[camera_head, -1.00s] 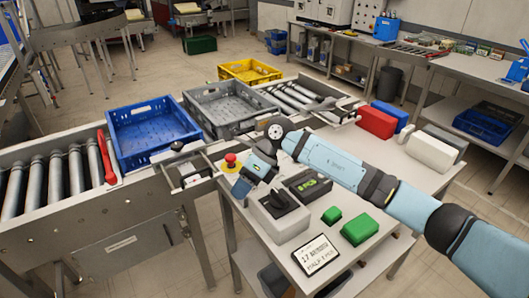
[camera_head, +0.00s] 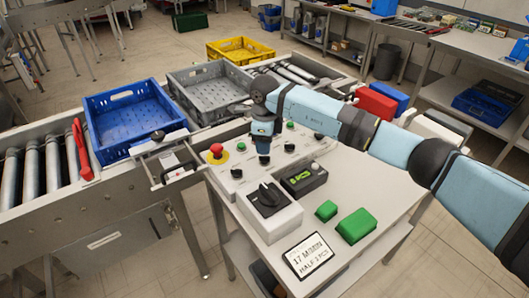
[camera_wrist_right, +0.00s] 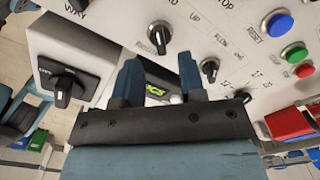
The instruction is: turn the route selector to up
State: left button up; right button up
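The control panel (camera_head: 228,187) on the table carries several knobs and buttons. In the right wrist view, a black knob (camera_wrist_right: 158,36) with a white pointer sits near labels that seem to read RIGHT and UP; I cannot tell its exact setting. My right gripper (camera_head: 263,160) hangs over the panel, fingers pointing down. In the right wrist view the gripper (camera_wrist_right: 160,75) is open and empty, apart from the knobs. It hides part of the panel. My left gripper is not in view.
A box with a large black knob (camera_head: 268,196) and a black box with a green display (camera_head: 304,180) stand in front. A red mushroom button (camera_head: 216,150) is left of the gripper. Green blocks (camera_head: 356,225) and a sign (camera_head: 309,256) lie nearer. Crates (camera_head: 132,120) line the conveyor.

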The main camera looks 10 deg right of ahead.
aim_at(265, 158)
jog(key=shift+f, duration=2.25)
jog(key=shift+c, duration=0.2)
grip_shut()
